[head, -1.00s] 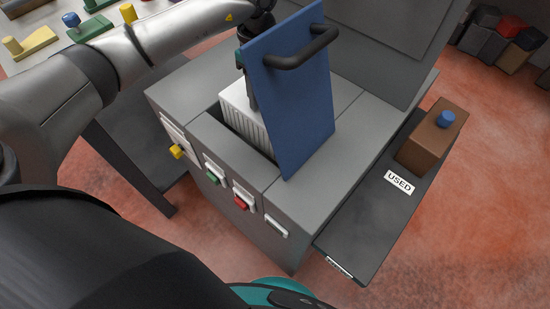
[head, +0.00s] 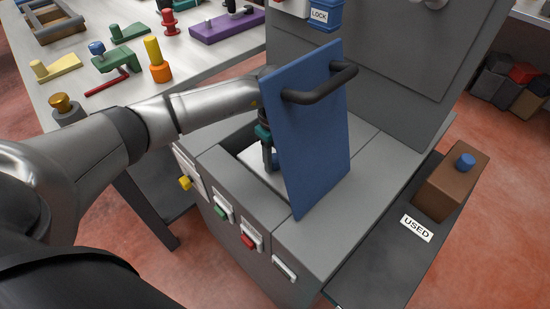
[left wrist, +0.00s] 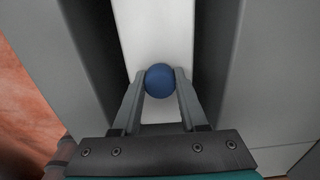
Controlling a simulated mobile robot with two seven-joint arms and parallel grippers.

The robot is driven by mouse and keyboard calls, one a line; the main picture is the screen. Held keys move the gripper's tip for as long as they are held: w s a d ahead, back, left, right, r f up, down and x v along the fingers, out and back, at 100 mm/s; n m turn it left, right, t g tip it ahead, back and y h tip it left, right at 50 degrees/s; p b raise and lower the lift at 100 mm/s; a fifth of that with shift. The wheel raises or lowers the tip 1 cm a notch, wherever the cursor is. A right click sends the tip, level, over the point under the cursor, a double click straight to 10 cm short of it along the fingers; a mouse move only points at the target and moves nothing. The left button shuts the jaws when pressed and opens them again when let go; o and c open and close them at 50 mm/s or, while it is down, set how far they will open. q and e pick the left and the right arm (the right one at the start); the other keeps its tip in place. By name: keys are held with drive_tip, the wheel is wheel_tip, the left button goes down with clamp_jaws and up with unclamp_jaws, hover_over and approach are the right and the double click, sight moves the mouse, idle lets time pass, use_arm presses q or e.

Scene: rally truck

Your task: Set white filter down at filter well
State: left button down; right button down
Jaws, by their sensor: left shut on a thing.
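The white filter (head: 256,157) sits down inside the filter well (head: 230,168), in the top of the grey machine. Only part of its top shows in the head view, since the blue panel hides the rest. In the left wrist view the filter (left wrist: 155,35) is a white strip with dark gaps to the grey walls on both sides. My left gripper (head: 270,163) is shut on the filter's round blue knob (left wrist: 160,80), its fingers on either side of it. I cannot see whether the filter touches the well floor. My right gripper is not in view.
A blue panel (head: 308,140) with a black handle (head: 322,92) stands upright right beside my left gripper. A brown block with a blue knob (head: 450,188) is on the dark shelf marked USED (head: 385,255). A table with several coloured parts (head: 90,85) is at the back left.

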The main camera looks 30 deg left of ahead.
use_arm(q)
drive_tip(key=shift+f, duration=0.1)
drive_tip(key=shift+c, duration=2.2)
unclamp_jaws()
drive_tip(key=shift+r, duration=0.35)
wheel_tip(320, 180, up, 5)
drive_tip(key=shift+f+p, duration=0.1)
drive_tip(key=shift+p, duration=0.75)
wheel_tip(320, 180, up, 7)
drive_tip(key=p, duration=0.1)
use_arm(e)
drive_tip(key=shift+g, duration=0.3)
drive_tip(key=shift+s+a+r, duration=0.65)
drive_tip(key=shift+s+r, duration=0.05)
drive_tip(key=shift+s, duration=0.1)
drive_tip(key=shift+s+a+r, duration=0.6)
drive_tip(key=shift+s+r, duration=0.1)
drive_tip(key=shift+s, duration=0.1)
use_arm(q)
drive_tip(key=shift+f, duration=0.1)
